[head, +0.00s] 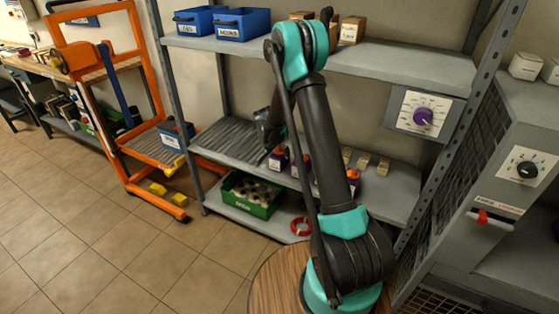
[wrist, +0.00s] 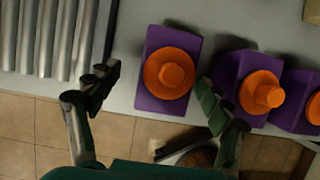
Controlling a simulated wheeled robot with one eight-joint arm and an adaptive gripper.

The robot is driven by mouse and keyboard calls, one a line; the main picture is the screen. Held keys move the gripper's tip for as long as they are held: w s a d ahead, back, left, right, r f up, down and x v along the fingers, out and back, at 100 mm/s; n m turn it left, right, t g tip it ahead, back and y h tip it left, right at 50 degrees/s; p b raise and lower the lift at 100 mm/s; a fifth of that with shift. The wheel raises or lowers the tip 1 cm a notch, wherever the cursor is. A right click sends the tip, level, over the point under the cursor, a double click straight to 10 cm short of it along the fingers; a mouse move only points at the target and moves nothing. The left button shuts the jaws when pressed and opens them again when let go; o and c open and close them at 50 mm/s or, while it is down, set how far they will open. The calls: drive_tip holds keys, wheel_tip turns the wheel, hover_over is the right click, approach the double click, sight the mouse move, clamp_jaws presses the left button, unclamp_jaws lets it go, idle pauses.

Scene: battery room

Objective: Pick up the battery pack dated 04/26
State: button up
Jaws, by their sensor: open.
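Several purple battery packs with orange round tops stand on the middle shelf (head: 395,200). In the wrist view they are a left pack (wrist: 168,73), a middle pack (wrist: 258,92) and a right pack (wrist: 306,98) cut by the picture edge. No date is legible on any of them. In the head view a pack (head: 277,160) shows beside my gripper (head: 264,140); others are partly behind my arm. In the wrist view my gripper (wrist: 156,90) is open and empty. The left pack shows between its fingers, the right finger close to the middle pack.
Roller bars (wrist: 50,35) lie left of the packs. Small pale blocks (head: 365,161) stand to the right on that shelf. A green crate (head: 262,208) and red ring (head: 301,226) sit below. An orange trolley (head: 148,150) stands left. The floor at front left is mostly clear.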

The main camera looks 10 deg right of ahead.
drive_tip(key=shift+d+x, duration=0.25)
drive_tip(key=shift+x, duration=1.2)
drive_tip(key=shift+d+x, duration=0.2)
drive_tip(key=shift+x, duration=1.3)
drive_tip(key=shift+r, duration=0.15)
clamp_jaws()
